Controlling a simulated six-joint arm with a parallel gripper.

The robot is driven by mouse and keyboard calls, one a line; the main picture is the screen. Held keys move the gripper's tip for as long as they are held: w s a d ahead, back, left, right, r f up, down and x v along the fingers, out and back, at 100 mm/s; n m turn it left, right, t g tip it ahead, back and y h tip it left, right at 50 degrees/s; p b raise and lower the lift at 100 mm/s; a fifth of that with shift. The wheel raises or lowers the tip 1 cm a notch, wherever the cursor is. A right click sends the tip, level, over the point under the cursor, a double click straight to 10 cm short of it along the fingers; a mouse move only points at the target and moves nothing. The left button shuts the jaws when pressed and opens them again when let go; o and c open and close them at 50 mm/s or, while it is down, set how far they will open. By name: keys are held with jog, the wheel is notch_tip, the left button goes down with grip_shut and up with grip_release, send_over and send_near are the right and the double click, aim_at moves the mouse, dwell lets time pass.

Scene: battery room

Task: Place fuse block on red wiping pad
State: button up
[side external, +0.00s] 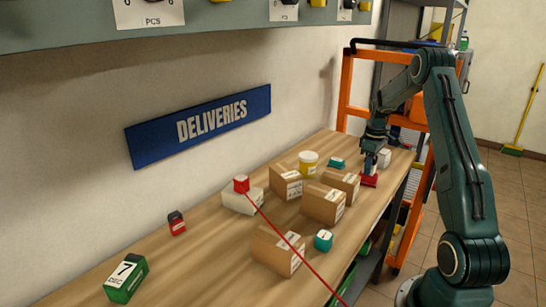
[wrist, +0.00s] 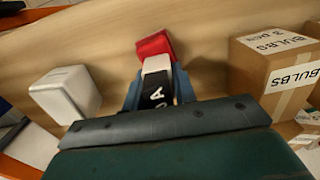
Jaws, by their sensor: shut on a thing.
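My gripper (wrist: 155,90) is shut on the fuse block (wrist: 157,86), a small block with a white end and a black face with a white letter. I cannot tell whether the block touches the pad.
A white block (side external: 384,158) stands close to my gripper. Several cardboard boxes (side external: 324,203), a yellow tub (side external: 308,162) and teal items (side external: 323,240) crowd the bench (side external: 205,262). A thin red line crosses in front. An orange frame (side external: 345,90) stands behind.

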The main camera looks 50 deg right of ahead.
jog(key=shift+f, duration=0.2)
jog(key=o, duration=1)
jog(key=shift+o, duration=0.2)
notch_tip(320, 180, up, 12)
jog(key=shift+r, duration=0.15)
jog(key=shift+a, duration=0.1)
dwell(0.5)
